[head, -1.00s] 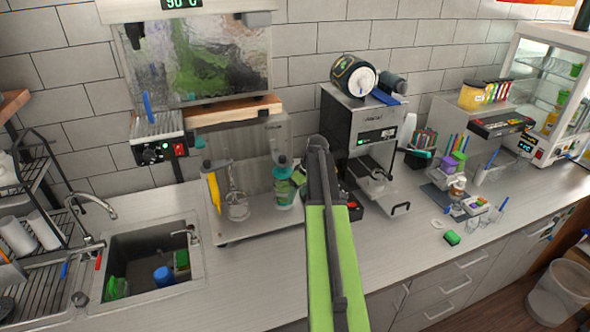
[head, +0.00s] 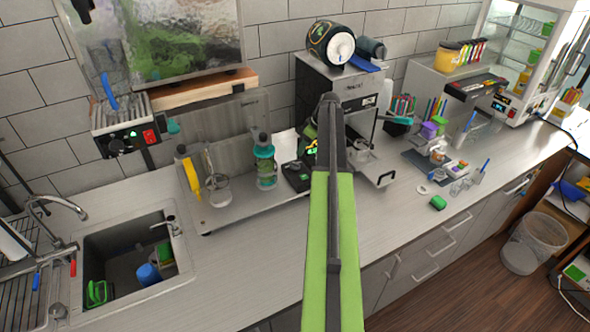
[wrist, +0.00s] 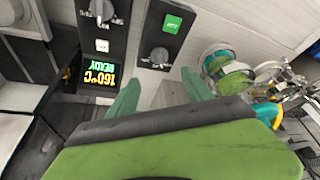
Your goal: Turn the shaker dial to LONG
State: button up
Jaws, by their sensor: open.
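In the wrist view, a dark control panel (wrist: 163,40) carries a grey round dial (wrist: 159,57) and a lit green button (wrist: 172,24). It stands beside the shaker's cup, so I take this to be the shaker dial; its setting is unreadable. My gripper (wrist: 160,88) is open and empty, its two green fingers pointing toward the panel on either side of the dial, apart from it. In the head view, the black control box (head: 297,176) sits at the shaker's (head: 232,190) right end. My arm hides part of the area beside it.
The sealer (head: 345,90) stands right of the box; its panel reads 160°C READY (wrist: 97,75) in the wrist view. The counter front (head: 225,265) is clear.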

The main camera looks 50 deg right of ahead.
aim_at(297, 164)
jog(key=b+x, duration=0.9)
jog(key=x, duration=0.2)
jog(key=shift+f, duration=0.2)
jog(key=shift+r, duration=0.15)
jog(key=shift+c, duration=0.2)
grip_shut()
